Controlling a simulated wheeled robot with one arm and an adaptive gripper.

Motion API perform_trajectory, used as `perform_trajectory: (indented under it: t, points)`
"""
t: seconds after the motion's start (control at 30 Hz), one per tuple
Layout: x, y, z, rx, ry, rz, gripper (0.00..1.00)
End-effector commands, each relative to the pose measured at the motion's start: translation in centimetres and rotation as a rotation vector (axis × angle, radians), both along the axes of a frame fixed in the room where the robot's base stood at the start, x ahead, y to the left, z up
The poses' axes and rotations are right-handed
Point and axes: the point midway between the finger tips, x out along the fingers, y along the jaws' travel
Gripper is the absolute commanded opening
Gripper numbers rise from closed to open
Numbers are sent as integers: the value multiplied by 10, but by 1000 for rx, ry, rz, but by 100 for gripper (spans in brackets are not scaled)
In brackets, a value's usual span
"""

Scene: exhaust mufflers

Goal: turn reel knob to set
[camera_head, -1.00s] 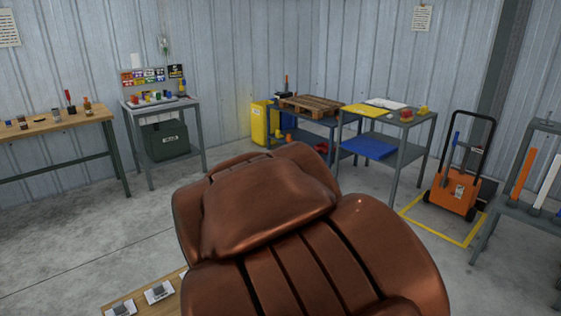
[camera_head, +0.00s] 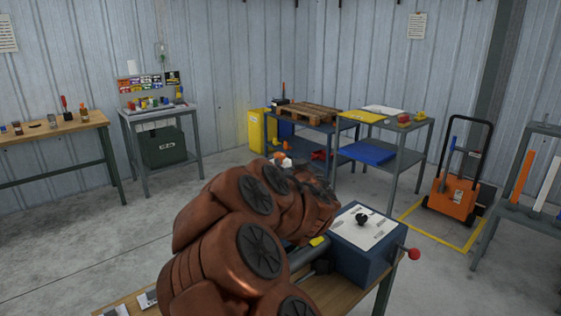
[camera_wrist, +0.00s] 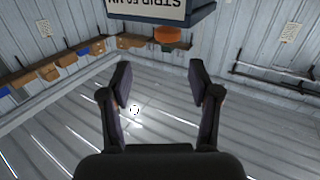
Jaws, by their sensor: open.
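A blue-grey box (camera_head: 366,262) with a white marked top stands on the wooden bench at lower right of the head view. A black knob (camera_head: 362,219) sits on that top, and a red ball handle (camera_head: 413,254) sticks out at its right. I cannot tell for sure which is the reel knob; its setting is too small to read. My gripper (camera_wrist: 160,82) is open and empty in the wrist view, with no knob between its fingers. In the head view my brown arm hides part of the bench, and the fingers cannot be made out.
In the wrist view an upside-down sign (camera_wrist: 150,7) and an orange part (camera_wrist: 168,35) lie beyond the fingertips. In the head view, a blue-grey shelf table (camera_head: 388,125), an orange hand truck (camera_head: 452,198) and a tool table (camera_head: 160,110) stand at the back. Open floor lies between.

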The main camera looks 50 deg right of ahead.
Motion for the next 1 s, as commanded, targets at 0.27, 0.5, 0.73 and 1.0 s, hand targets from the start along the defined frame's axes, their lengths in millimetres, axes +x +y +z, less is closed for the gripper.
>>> perform_trajectory:
  t: [0.27, 0.5, 0.73, 1.0]
  points:
    - [4, -4, -12, 4, -52, 106, 62]
    - [15, -9, -12, 4, -55, 120, 62]
    - [41, -23, -12, 5, -55, 120, 62]
    - [64, -37, -12, 5, -54, 117, 62]
